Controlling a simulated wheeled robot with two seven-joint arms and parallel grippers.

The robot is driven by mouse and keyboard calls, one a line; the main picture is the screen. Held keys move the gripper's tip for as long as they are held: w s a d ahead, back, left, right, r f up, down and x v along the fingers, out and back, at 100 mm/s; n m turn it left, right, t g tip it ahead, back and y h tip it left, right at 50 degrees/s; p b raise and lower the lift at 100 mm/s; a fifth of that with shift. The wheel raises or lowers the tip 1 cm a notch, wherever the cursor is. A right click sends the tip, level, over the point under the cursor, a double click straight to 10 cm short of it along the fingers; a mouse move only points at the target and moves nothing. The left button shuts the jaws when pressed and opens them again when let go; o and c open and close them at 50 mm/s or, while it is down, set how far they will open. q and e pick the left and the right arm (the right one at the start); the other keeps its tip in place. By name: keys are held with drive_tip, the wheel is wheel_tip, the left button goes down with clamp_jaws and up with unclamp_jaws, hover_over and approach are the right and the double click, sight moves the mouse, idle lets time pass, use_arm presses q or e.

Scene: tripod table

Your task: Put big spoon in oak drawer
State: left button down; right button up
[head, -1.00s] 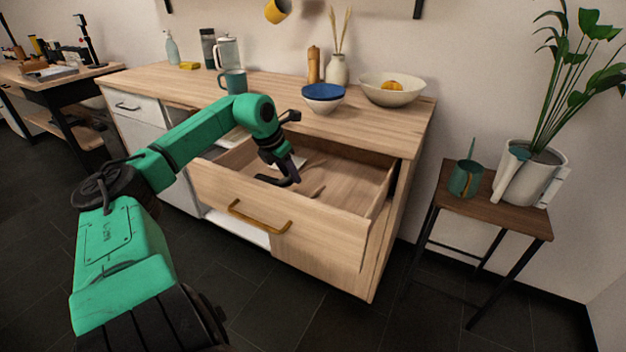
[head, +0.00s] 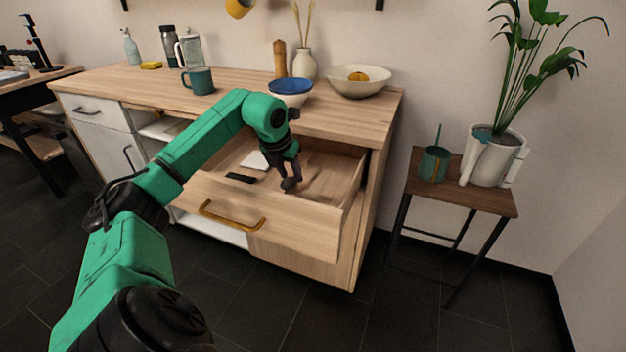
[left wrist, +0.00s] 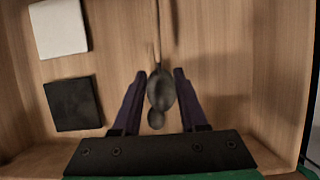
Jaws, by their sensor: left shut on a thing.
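The oak drawer (head: 285,232) is pulled open under the counter, with a brass handle on its front. My left gripper (head: 289,181) points down inside the drawer, near its right part. In the left wrist view, my left gripper (left wrist: 159,92) is shut on a dark grey spoon (left wrist: 160,91), which I take for the big spoon. Its rounded end lies between the two fingers, and its thin handle runs away toward the top of the picture. A second small dark rounded shape touches its near end. I cannot tell whether the spoon touches the drawer floor. My right gripper is out of view.
A white square (left wrist: 58,27) and a black square (left wrist: 73,104) lie on the drawer floor at left. On the counter stand a teal mug (head: 199,80), a blue bowl (head: 291,87) and a cream bowl (head: 357,86). A side table (head: 465,190) holds a green cup (head: 434,164) and potted plant.

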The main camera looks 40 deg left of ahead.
use_arm(q)
hover_over(318, 198)
drive_tip(key=s, duration=0.1)
drive_tip(key=shift+s+d+p, duration=0.1)
drive_tip(key=shift+p, duration=0.25)
wheel_tip(318, 198, down, 4)
drive_tip(key=shift+d+r+b, duration=0.1)
drive_tip(key=shift+r+b, duration=0.05)
drive_tip(key=shift+b, duration=0.2)
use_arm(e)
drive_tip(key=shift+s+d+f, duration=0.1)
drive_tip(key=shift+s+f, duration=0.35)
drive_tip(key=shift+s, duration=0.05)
use_arm(q)
drive_tip(key=shift+c, duration=2.2)
unclamp_jaws()
